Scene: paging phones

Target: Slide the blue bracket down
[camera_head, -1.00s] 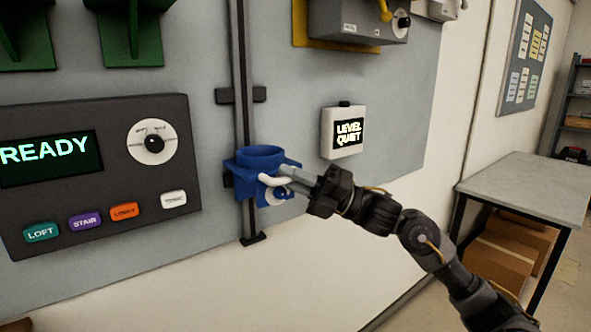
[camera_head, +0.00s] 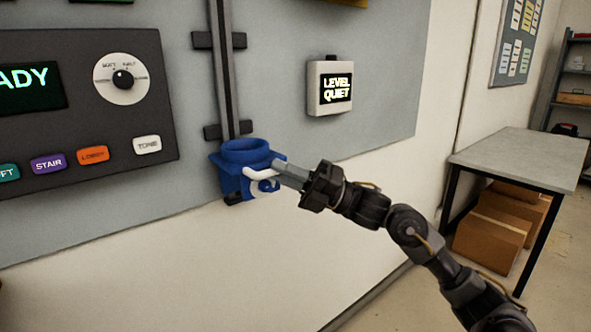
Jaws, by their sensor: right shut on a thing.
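The blue bracket (camera_head: 240,158), with a ring-shaped top and a white handle (camera_head: 262,173), sits at the lower end of the vertical dark rail (camera_head: 222,80) on the grey wall panel. The rail's foot is mostly hidden behind the bracket. My right gripper (camera_head: 279,173) reaches in from the right and is shut on the bracket's white handle. My left gripper is not in view.
A dark console (camera_head: 85,110) with a lit screen, a dial and coloured buttons is left of the rail. A small white box (camera_head: 330,86) reading "LEVEL QUIET" hangs to the right. A grey table (camera_head: 520,158) with cardboard boxes (camera_head: 490,235) beneath stands at right.

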